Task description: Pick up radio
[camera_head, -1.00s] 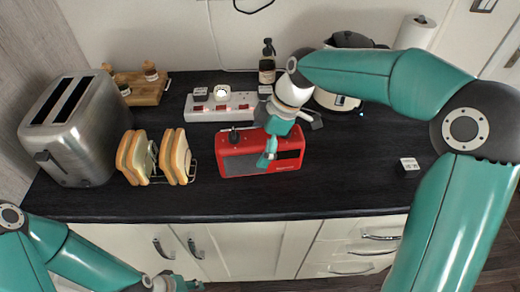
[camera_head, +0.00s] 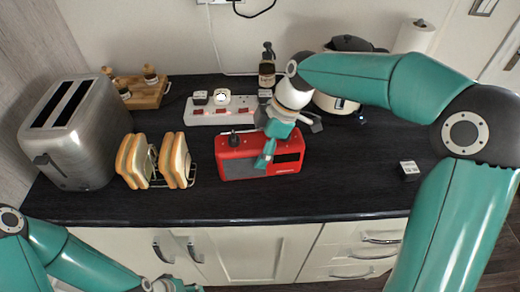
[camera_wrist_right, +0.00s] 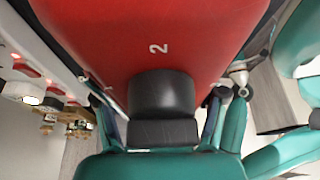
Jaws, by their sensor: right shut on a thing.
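The red radio (camera_head: 240,160) with a grey speaker front stands upright on the black counter, in the middle of the head view. My right gripper (camera_head: 270,149) reaches down over it from behind, with one finger across its front. It is shut on the radio. In the right wrist view the radio's red top (camera_wrist_right: 150,40), marked with a 2, fills the upper middle, between the fingers of my right gripper (camera_wrist_right: 165,125). My left gripper (camera_head: 178,286) shows only partly at the bottom edge, away from the radio; its fingers are unclear.
A white power strip (camera_head: 195,117) with plugs lies just behind the radio. A toast rack (camera_head: 155,165) with bread and a steel toaster (camera_head: 85,135) stand left. The counter front is clear.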

